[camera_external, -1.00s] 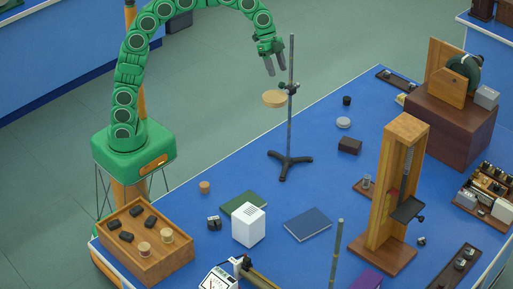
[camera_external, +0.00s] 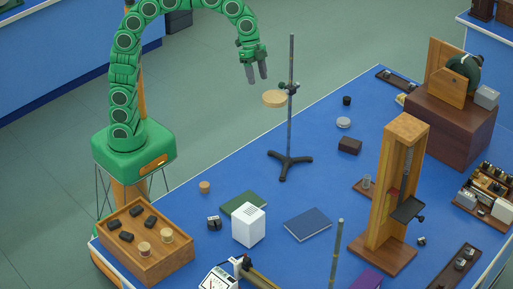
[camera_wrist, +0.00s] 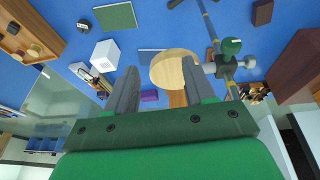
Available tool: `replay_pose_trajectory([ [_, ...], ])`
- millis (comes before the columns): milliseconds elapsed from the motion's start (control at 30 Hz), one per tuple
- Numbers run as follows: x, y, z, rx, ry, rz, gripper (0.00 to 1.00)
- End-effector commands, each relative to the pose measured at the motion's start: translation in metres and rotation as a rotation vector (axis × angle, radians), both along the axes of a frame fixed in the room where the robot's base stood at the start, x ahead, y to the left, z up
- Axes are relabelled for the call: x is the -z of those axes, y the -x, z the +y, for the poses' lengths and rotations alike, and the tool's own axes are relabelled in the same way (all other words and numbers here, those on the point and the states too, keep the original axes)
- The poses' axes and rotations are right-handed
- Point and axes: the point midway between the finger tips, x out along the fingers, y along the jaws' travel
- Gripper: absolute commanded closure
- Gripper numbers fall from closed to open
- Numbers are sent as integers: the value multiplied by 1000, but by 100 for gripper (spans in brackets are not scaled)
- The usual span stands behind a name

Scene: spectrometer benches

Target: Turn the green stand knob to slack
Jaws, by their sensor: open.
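The stand has a dark tripod base (camera_external: 289,165) and a thin upright rod (camera_external: 290,130). A dark clamp (camera_external: 289,87) on the rod holds a round wooden disc (camera_external: 273,99) to the left. In the wrist view the green knob (camera_wrist: 231,46) sits on the clamp beside the rod, right of my fingers, with grey metal clamp parts around it. My gripper (camera_external: 258,80) is open and empty, left of the rod and slightly above the disc. In the wrist view the disc (camera_wrist: 168,70) shows beyond and between the fingers, and the knob is outside them.
A wooden tower (camera_external: 388,185) stands on the bench to the right. A white box (camera_external: 249,226), a green book (camera_external: 242,202) and a blue book (camera_external: 307,224) lie nearer. A wooden tray (camera_external: 150,262) is at the front left.

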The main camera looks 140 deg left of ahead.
Motion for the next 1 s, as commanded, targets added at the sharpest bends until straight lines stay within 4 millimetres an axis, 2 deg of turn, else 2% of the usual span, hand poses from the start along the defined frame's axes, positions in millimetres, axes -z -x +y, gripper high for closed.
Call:
replay_pose_trajectory([
  [100,3,2,-19,5,9,16,46],
  [467,14,11,-71,11,31,66,46],
  [1000,34,39,-145,17,53,147,46],
])
